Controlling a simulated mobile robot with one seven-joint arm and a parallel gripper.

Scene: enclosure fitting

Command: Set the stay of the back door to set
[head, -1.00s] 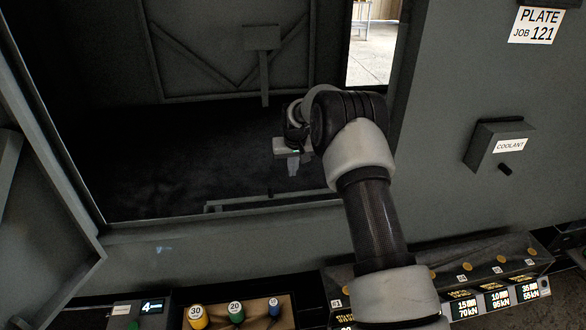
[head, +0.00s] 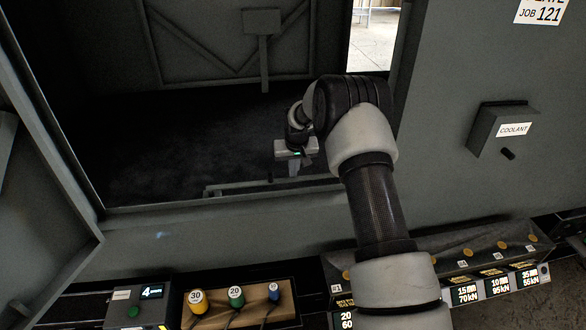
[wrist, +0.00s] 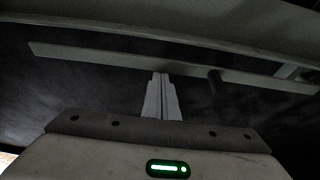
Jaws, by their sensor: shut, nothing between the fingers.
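The back door (head: 205,45) is the grey cross-braced panel at the far side of the dark enclosure in the head view. A small box (head: 262,22) on a post stands against it. A pale bar (head: 235,187) lies low inside the near sill with a short dark peg; the wrist view shows the bar (wrist: 100,56) and peg (wrist: 215,82) too. I cannot tell whether this is the stay, and no set mark is legible. My gripper (head: 294,172) is inside the opening, above and beside the bar. Its fingers (wrist: 160,78) are together and empty, left of the peg in the wrist view.
The opening's sill (head: 200,220) and right wall (head: 440,150) bound my arm. A coolant box (head: 503,130) is on that wall. Numbered plugs (head: 236,297), a control box (head: 140,308) and a labelled rack (head: 470,262) stand in front. The enclosure floor (head: 170,150) looks clear.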

